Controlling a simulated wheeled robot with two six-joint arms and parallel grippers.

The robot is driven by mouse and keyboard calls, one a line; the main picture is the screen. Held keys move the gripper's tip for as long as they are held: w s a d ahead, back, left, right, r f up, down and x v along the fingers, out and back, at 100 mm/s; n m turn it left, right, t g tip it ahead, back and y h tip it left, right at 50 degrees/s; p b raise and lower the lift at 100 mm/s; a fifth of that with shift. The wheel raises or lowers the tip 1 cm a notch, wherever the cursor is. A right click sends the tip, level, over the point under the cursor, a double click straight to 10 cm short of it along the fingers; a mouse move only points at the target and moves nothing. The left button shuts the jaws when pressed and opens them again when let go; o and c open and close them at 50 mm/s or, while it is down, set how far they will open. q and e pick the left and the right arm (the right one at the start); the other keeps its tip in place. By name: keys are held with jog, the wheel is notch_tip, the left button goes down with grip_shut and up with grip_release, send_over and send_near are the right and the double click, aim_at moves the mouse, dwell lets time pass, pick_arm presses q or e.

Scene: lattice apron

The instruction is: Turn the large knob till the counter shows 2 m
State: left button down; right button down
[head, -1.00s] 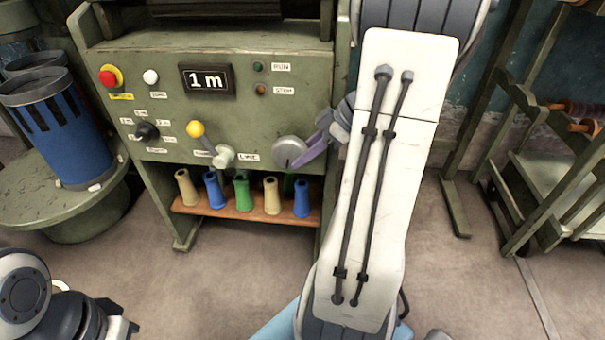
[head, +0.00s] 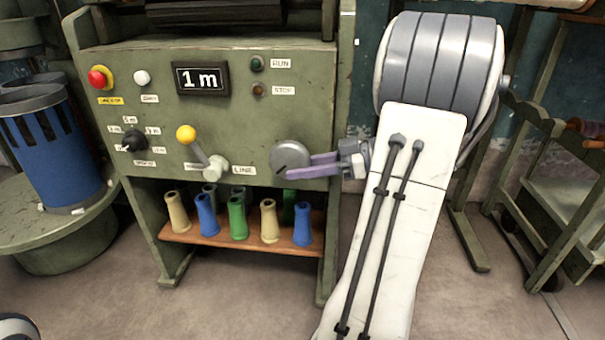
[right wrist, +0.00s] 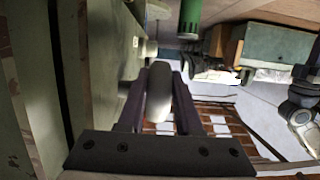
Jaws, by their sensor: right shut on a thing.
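The large knob (head: 289,157) is a round grey dial with a dark pointer mark, low on the right of the green machine panel. My right gripper (head: 300,166) reaches it from the right, its purple fingers shut on the knob. In the right wrist view the pale knob (right wrist: 158,92) stands between the two dark fingers (right wrist: 160,85). The counter (head: 201,78) is a black display above, reading 1 m. My left gripper is out of view.
A lever with a yellow ball (head: 186,134) stands left of the knob, a small black selector (head: 133,141) farther left. A red button (head: 98,78) is at the panel's upper left. Several coloured spools stand on a wooden shelf (head: 190,236) below. A rack (head: 570,190) stands at right.

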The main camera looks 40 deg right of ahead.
jog(key=shift+a+f, duration=0.1)
jog(key=shift+f, duration=0.1)
jog(key=c, duration=0.6)
grip_release()
jog(key=shift+r, duration=0.1)
jog(key=shift+s+r, duration=0.1)
jog(key=p+v, duration=0.4)
jog(key=v, duration=0.6)
jog(key=shift+s+d+p, duration=0.15)
jog(key=shift+d+p, duration=0.1)
jog(key=shift+p, duration=0.15)
